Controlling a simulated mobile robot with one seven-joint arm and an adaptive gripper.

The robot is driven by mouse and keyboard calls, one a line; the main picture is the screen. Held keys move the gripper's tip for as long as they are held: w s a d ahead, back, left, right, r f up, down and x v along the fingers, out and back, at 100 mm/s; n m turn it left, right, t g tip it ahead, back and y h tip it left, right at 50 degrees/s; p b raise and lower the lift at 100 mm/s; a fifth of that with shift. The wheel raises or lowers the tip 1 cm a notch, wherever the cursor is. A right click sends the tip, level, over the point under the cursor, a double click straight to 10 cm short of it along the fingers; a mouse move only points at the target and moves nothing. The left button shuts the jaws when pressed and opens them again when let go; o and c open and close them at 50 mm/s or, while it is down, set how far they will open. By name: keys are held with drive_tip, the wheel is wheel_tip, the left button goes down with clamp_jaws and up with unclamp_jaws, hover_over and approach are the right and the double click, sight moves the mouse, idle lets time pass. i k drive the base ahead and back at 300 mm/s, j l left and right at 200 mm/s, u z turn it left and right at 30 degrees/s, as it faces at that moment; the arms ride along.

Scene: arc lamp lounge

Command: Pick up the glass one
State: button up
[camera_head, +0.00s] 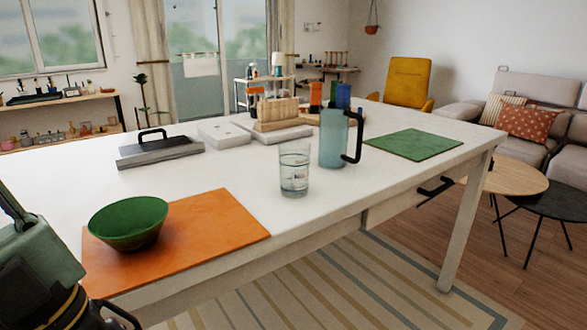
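A clear drinking glass (294,172) stands upright on the white table (235,170), near its front edge. Just behind it and to its right stands a taller bluish see-through pitcher (333,140) with a black handle on its right side. The glass and the pitcher look close together; I cannot tell whether they touch. Part of my arm shows at the lower left edge, left of the green bowl. My gripper's fingers cannot be made out there.
A green bowl (130,222) sits on an orange mat (205,232) at the front left. A green mat (415,144) lies to the right. A grey box with a black handle (158,148) and a wooden rack (277,113) stand behind. The table between bowl and glass is clear.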

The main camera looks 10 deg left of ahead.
sight(294, 154)
drive_tip(key=i+l+u, duration=0.1)
drive_tip(key=l+u, duration=0.6)
drive_tip(key=l, duration=0.2)
drive_tip(key=l+u, duration=0.3)
drive_tip(key=l, duration=0.2)
